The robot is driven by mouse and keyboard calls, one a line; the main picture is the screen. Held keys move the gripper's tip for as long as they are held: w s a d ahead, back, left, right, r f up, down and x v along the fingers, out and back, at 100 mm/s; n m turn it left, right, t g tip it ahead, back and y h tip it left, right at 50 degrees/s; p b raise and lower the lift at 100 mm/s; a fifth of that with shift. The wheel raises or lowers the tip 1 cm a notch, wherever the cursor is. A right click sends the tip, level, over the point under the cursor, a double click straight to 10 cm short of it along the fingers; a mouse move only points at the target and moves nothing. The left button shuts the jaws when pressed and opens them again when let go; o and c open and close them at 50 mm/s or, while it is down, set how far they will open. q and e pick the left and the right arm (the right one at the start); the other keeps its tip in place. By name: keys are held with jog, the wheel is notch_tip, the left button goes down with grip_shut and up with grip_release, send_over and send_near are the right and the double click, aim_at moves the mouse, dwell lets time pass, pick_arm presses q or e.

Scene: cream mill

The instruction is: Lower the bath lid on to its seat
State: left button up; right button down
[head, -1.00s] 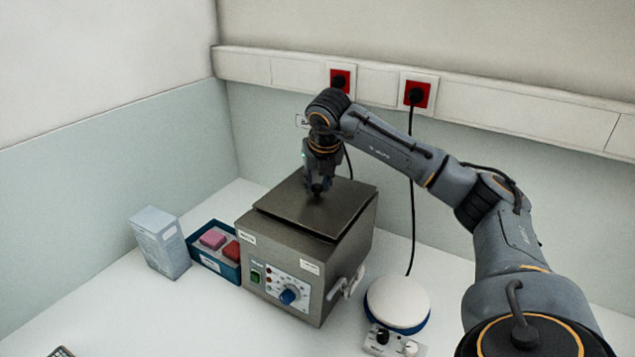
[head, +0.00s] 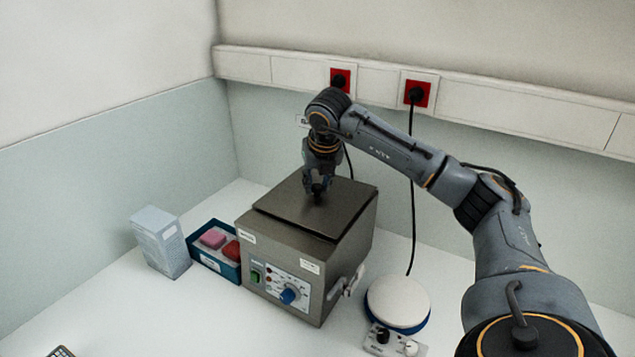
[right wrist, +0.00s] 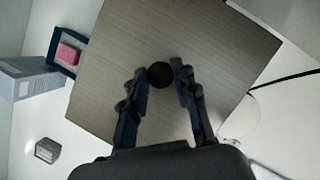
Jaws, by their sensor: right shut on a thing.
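The bath (head: 290,267) is a grey metal box with a front panel of knobs and switches, standing on the white bench. Its flat grey lid (head: 290,210) lies over the top and looks level; whether a thin gap is left under it I cannot tell. My right gripper (head: 318,190) points down at the middle of the lid and is shut on the lid's dark round knob. The knob (right wrist: 161,75) shows between the fingertips in the right wrist view, and the lid (right wrist: 175,35) fills most of that view. My left gripper is in neither view.
A blue tray (head: 228,272) with pink and red blocks and a pale carton (head: 160,243) stand left of the bath. A round white-topped stirrer (head: 398,300) stands at its right. Wall sockets (head: 417,93) with black cables are behind. The front left bench is mostly clear.

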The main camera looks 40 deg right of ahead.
jog(key=shift+f, duration=0.35)
dwell(0.4)
jog(key=c, duration=1)
grip_release()
jog(key=shift+o, duration=0.2)
jog(key=o, duration=0.5)
jog(key=shift+r, duration=0.1)
jog(key=shift+r+p, duration=0.9)
jog(key=shift+r, duration=0.5)
jog(key=shift+r, duration=0.1)
